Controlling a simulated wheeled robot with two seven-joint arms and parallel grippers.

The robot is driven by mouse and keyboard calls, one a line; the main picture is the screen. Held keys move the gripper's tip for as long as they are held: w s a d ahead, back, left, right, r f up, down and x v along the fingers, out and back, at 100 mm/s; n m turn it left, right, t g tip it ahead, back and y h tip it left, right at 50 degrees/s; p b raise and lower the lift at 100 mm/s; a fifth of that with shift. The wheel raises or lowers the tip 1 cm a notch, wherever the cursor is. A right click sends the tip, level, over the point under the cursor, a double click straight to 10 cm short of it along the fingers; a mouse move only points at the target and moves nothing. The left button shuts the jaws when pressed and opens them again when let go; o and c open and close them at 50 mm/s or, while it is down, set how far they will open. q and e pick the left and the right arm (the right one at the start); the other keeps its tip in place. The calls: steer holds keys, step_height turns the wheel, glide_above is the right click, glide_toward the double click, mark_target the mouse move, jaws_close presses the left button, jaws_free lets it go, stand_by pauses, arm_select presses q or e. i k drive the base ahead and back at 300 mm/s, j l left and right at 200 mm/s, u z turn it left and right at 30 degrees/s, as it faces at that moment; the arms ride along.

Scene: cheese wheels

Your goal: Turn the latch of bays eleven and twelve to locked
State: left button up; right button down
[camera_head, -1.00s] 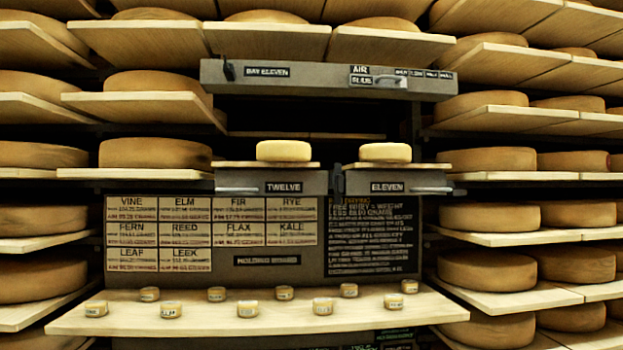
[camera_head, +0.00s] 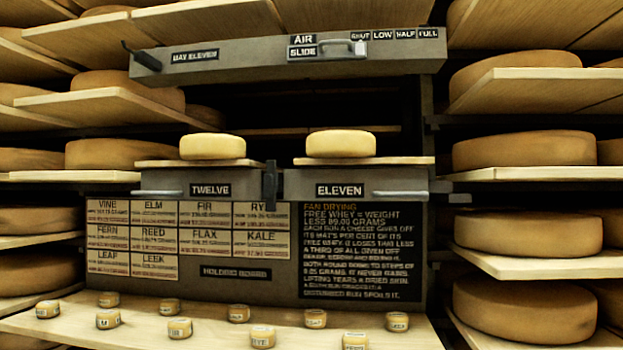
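A drawer front labelled TWELVE (camera_head: 166,182) and one labelled ELEVEN (camera_head: 400,185) sit side by side. Each has a pale board with a small pale cheese on top: one cheese (camera_head: 212,147) on the left, one (camera_head: 340,144) on the right. A dark upright bar (camera_head: 270,185), possibly the latch, stands between the two fronts. A dark lever (camera_head: 141,56) sits tilted at the left end of the grey upper beam (camera_head: 240,67), beside a BAY ELEVEN label. I cannot read a locked mark on either. Neither gripper is in view.
The beam carries an air slide handle (camera_head: 345,46) with SHUT to FULL marks. Below are a holding board (camera_head: 240,272) of name cards and a black text panel (camera_head: 362,250). Several small labelled cheeses stand on the front shelf (camera_head: 210,345). Shelves of large wheels flank both sides.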

mark_target(270, 179)
steer(key=i+l, duration=0.1)
steer(key=l, duration=0.25)
steer(key=i+l, duration=0.1)
steer(key=l, duration=0.25)
steer(key=i+l, duration=0.1)
steer(key=l, duration=0.6)
steer(key=i, duration=0.05)
